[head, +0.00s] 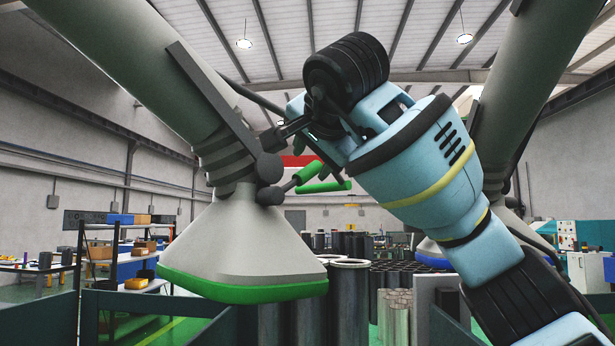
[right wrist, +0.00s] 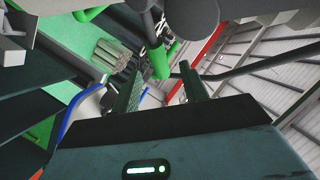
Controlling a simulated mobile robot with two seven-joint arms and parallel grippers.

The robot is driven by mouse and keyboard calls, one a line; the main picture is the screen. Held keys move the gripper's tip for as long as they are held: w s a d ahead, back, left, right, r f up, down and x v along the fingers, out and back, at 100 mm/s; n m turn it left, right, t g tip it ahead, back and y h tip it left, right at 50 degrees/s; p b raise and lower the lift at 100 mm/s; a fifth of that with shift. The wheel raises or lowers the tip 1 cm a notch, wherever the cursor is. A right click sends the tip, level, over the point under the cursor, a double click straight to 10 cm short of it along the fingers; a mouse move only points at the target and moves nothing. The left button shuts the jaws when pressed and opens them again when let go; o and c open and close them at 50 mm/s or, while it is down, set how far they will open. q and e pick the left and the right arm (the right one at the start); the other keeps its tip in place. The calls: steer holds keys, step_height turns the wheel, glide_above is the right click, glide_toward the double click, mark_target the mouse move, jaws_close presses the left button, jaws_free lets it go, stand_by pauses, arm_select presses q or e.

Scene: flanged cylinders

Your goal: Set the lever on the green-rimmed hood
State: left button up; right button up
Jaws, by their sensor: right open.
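The green-rimmed hood (head: 245,250) hangs at the left of the head view, a pale grey funnel under a thick duct. Its lever (head: 305,178) has a green grip on a short dark rod and slants up to the right from a dark pivot beside the hood's neck. My right gripper (head: 312,136) is open and empty just above the lever, its dark fingers pointing left. In the right wrist view a green grip (right wrist: 159,62) shows between the fingers, seemingly apart from both. My left gripper is not in view.
A second green bar (head: 325,187) lies level just behind the lever. A blue-rimmed hood (head: 432,252) is partly hidden behind my right arm. Flanged grey cylinders (head: 348,300) stand below. Shelving with boxes (head: 115,250) is at the left.

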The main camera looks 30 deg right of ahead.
mark_target(309, 169)
steer(key=x, duration=0.7)
steer(key=shift+w+d, duration=0.1)
steer(key=shift+w, duration=0.1)
jaws_close()
